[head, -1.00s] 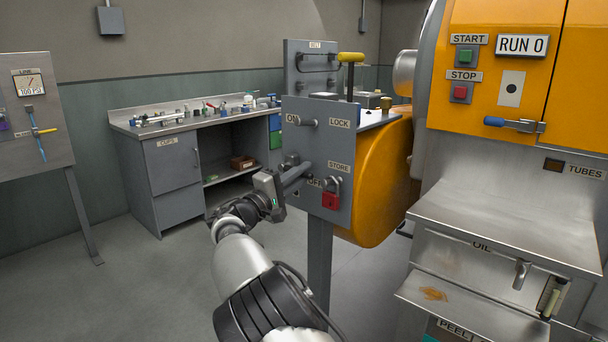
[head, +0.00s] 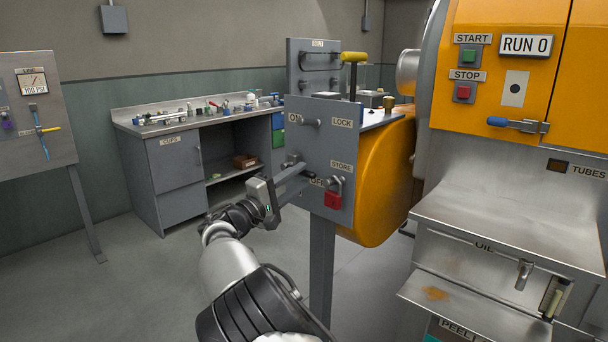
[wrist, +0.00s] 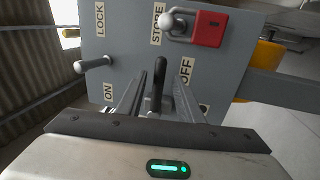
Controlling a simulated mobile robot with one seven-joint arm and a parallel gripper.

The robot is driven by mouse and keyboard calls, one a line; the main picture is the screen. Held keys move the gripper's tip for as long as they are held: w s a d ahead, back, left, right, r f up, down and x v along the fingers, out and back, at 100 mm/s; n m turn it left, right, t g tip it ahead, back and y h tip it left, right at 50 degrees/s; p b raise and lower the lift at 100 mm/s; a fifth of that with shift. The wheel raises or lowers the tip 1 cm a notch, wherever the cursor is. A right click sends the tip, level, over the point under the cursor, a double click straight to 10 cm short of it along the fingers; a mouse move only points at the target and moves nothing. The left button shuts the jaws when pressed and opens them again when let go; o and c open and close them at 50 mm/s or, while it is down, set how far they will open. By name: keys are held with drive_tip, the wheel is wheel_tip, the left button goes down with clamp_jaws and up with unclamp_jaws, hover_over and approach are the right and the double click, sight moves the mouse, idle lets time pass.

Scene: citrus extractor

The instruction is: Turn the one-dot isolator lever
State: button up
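The grey isolator panel (head: 325,150) carries ON, LOCK, STORE and OFF labels. A black lever handle (wrist: 158,82) stands out from its lower part, near the OFF label, and its dark end (head: 310,175) shows in the head view. My gripper (wrist: 158,88) is at this lever, with one finger on each side of the handle. Gaps show between fingers and handle in the wrist view, so it looks open around the lever.
A red padlock (head: 333,200) hangs on the STORE peg, close to my gripper's right. A bare grey peg (head: 312,122) sticks out by ON. A yellow-handled lever (head: 352,58) stands behind the panel. The orange machine (head: 400,165) is right; open floor lies left.

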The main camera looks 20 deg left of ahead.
drive_tip(key=p+v, duration=0.1)
drive_tip(key=v, duration=1.3)
drive_tip(key=shift+s+p, duration=0.3)
drive_tip(key=shift+p, duration=0.05)
drive_tip(key=shift+a+f, duration=0.1)
drive_tip(key=w+d+r+m+g+h, duration=0.1)
drive_tip(key=w+d+m+g+h, duration=0.2)
drive_tip(key=d, duration=0.9)
drive_tip(key=w+d+r+m+g, duration=0.15)
drive_tip(key=w+d+g, duration=0.3)
drive_tip(key=d, duration=0.65)
drive_tip(key=s+d+m+g+y, duration=0.25)
drive_tip(key=s+d, duration=0.25)
drive_tip(key=d, duration=0.5)
drive_tip(key=s+d+m+g+y, duration=0.15)
drive_tip(key=s+d+g, duration=0.3)
drive_tip(key=d, duration=0.65)
drive_tip(key=s+d+f+m+t+y, duration=0.1)
drive_tip(key=s+d+m+y, duration=0.2)
drive_tip(key=s, duration=0.9)
drive_tip(key=s+d+m+y, duration=0.2)
drive_tip(key=s+d+y, duration=0.1)
drive_tip(key=s, duration=0.8)
wheel_tip(320, 180, up, 24)
drive_tip(key=p, duration=2.4)
drive_tip(key=shift+s, duration=0.25)
